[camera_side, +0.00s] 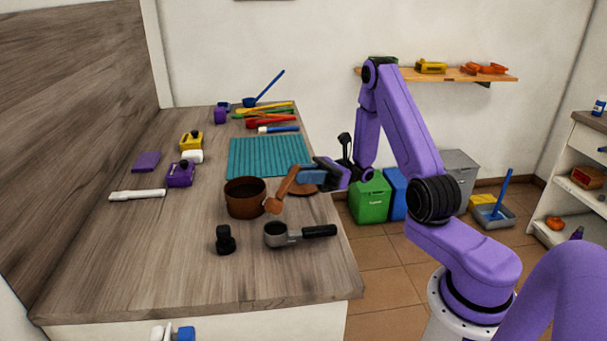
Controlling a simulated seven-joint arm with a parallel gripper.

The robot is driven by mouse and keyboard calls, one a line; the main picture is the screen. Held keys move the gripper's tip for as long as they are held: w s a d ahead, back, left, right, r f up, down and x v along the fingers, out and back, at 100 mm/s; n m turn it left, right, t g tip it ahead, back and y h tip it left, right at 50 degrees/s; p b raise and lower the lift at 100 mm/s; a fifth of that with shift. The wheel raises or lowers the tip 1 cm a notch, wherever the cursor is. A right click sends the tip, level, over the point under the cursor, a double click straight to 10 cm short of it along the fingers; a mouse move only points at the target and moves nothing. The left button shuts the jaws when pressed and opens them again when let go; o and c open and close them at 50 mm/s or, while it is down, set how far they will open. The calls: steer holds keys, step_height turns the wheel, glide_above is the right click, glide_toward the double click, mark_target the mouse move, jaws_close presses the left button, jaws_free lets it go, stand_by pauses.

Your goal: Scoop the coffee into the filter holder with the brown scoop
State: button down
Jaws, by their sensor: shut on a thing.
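My gripper (311,176) is shut on the brown scoop (285,187) and holds it tilted, with the bowl end low. The scoop's bowl (272,205) is just right of the brown round container (245,208) and above the filter holder; I cannot tell whether it touches the container or what it holds. The container's inside looks dark. The filter holder (277,235), a grey metal cup with a black handle (319,231) pointing right, lies on the counter in front of the container. A flat brown disc (302,188) lies partly hidden behind the scoop and gripper.
A black tamper (225,240) stands left of the filter holder. A teal ribbed mat (268,157) lies behind. Purple (181,174) and yellow (191,141) items, a white handled tool (137,194) and colored utensils (268,122) lie farther off. The counter's front left is clear.

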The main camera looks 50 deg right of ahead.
steer(key=shift+w+a+r+n+g+h, duration=1.25)
steer(key=shift+w+n+g+h, duration=0.85)
steer(key=shift+n+g, duration=3.25)
steer(key=s+a+r+m+h, duration=0.2)
steer(key=s+a+m+h, duration=0.1)
steer(key=a+h, duration=0.6)
steer(key=s+a+f+t+h, duration=0.2)
steer(key=a+f+t+h, duration=0.3)
steer(key=h, duration=0.5)
steer(key=shift+s+a+f, duration=0.15)
steer(key=shift+a+f, duration=0.2)
steer(key=shift+f, duration=0.4)
